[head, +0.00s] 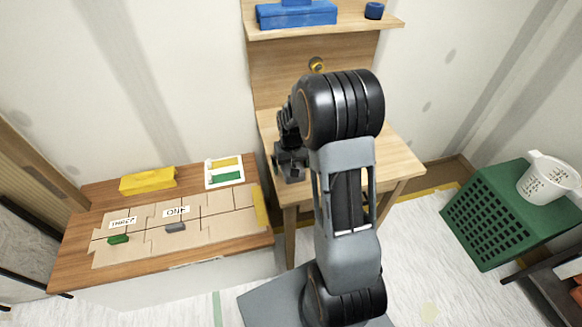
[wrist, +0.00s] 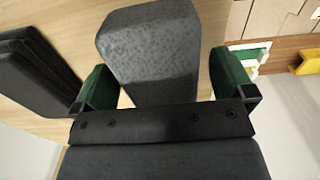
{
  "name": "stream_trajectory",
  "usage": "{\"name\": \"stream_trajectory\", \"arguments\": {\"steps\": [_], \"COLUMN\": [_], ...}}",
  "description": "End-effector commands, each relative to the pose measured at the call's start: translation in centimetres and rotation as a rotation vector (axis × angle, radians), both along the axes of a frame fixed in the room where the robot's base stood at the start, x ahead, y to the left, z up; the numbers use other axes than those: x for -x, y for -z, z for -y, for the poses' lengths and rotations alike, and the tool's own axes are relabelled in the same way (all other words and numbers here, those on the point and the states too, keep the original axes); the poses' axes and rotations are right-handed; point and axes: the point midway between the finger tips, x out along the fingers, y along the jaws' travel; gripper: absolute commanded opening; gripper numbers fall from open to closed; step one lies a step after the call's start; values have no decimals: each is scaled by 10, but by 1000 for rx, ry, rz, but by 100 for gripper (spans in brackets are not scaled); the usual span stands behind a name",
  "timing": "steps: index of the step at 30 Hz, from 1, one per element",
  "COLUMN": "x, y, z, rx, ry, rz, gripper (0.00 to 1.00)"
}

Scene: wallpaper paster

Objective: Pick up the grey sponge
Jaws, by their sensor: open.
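A grey speckled block, which looks like the grey sponge (wrist: 150,42), stands between the fingers of my gripper (wrist: 163,82) in the wrist view. The green-padded fingers are open, one on each side of it. A gap shows at the left finger; whether the right one touches is unclear. In the head view my gripper (head: 290,160) is low over the wooden table (head: 392,160), and my arm hides most of that spot, so I cannot make out the sponge there.
Dark slabs (wrist: 38,70) lie left of my gripper. A lower bench (head: 75,263) at the left bears a yellow block (head: 148,180), a small green block (head: 118,239) and a small grey block (head: 175,227). A shelf (head: 350,25) is above; a green crate (head: 500,215) stands right.

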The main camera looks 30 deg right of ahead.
Motion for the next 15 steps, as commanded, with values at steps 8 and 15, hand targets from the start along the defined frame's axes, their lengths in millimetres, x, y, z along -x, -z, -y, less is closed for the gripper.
{"name": "stream_trajectory", "arguments": {"steps": [8, 15], "x": [0, 0], "y": [0, 0], "z": [0, 0], "rx": [0, 0], "ry": [0, 0], "rz": [0, 0], "gripper": [90, 67]}}
